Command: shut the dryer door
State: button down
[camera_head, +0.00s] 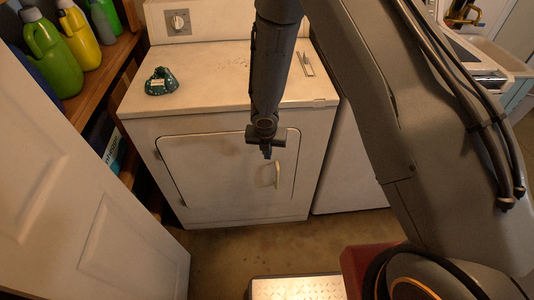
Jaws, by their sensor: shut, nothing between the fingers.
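The white dryer (225,70) stands ahead of me. Its front door (215,170) lies in or very near the plane of the front panel, with a dark outline along its left and top edges. I cannot tell whether it is fully latched. A pale upright handle (278,175) is near the door's right side. My gripper (266,154) points down in front of the door's upper part, just left of and above the handle. Its fingers are shut and empty. It hides a bit of the door's top edge; I cannot tell whether it touches the door.
A green patterned object (161,81) and a small tray (305,64) lie on the dryer top. A wooden shelf with detergent bottles (52,55) and a white panelled door (70,190) bound the left. A sink (490,52) is at right. Some floor (225,262) is clear.

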jog(key=p+v, duration=1)
jog(key=shift+d, duration=0.2)
jog(key=s+d+r+m+b, duration=0.2)
jog(key=d+r+m+b, duration=0.1)
jog(key=d+r+m, duration=0.4)
jog(key=s+d+r+m+b, duration=0.3)
jog(key=d+r+m, duration=0.15)
jog(key=m, duration=0.55)
jog(key=s+d+r+m+b, duration=0.2)
jog(key=s+m, duration=0.4)
jog(key=m, duration=0.2)
jog(key=s+d+r+m+g+b, duration=0.1)
jog(key=s+d+r+m+b, duration=0.1)
jog(key=s+m, duration=0.5)
jog(key=shift+s+d+r+m+b, duration=0.25)
jog(key=shift+d+m+b, duration=0.3)
jog(key=shift+m, duration=0.45)
